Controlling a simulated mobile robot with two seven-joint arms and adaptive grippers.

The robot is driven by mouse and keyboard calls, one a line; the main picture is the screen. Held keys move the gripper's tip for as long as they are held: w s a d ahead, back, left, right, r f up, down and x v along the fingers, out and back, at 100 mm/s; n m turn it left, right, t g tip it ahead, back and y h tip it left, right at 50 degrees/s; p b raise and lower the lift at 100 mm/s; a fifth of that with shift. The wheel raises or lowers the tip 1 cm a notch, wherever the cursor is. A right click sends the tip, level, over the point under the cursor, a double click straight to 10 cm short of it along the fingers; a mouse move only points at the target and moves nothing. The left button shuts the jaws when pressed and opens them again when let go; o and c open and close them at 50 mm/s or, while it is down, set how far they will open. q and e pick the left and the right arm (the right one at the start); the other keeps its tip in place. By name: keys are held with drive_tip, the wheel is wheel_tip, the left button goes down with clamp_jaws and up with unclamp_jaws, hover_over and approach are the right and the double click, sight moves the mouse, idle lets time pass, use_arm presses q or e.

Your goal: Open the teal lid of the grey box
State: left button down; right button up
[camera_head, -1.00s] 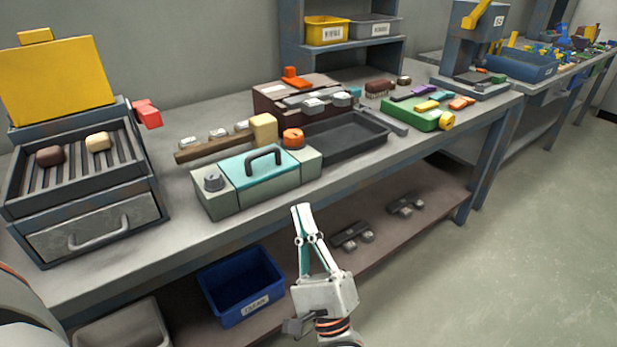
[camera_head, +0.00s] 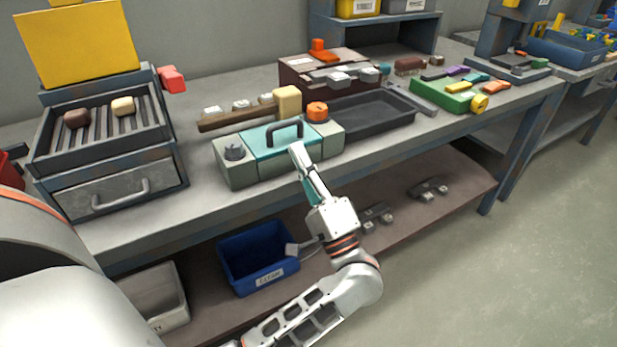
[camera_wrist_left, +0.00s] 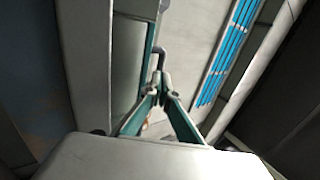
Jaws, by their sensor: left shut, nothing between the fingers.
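The grey box (camera_head: 236,173) stands near the front edge of the workbench. Its teal lid (camera_head: 259,142) is closed across the middle and carries a dark arched handle (camera_head: 285,128). My left gripper (camera_head: 297,149) is shut and empty, with its fingertips close to the front of the box, just below and right of the handle in the picture. In the left wrist view, the closed fingers (camera_wrist_left: 158,80) point toward a small dark bent piece, likely the handle (camera_wrist_left: 160,54). Whether the fingertips touch the box, I cannot tell. My right gripper is not in view.
A grill unit with a yellow panel (camera_head: 80,44) stands left. An orange knob (camera_head: 317,111) and a dark tray (camera_head: 372,117) lie right of the lid. A blue bin (camera_head: 240,262) sits on the lower shelf. The floor at right is clear.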

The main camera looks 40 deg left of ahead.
sight(286, 127)
use_arm(q)
drive_tip(key=shift+x, duration=1.2)
drive_tip(key=shift+w+a+r, duration=0.15)
drive_tip(key=shift+a+r, duration=0.1)
drive_tip(key=shift+a, duration=0.15)
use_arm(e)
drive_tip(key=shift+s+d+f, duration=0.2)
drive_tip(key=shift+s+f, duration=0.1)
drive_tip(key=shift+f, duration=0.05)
use_arm(q)
drive_tip(key=shift+r, duration=0.15)
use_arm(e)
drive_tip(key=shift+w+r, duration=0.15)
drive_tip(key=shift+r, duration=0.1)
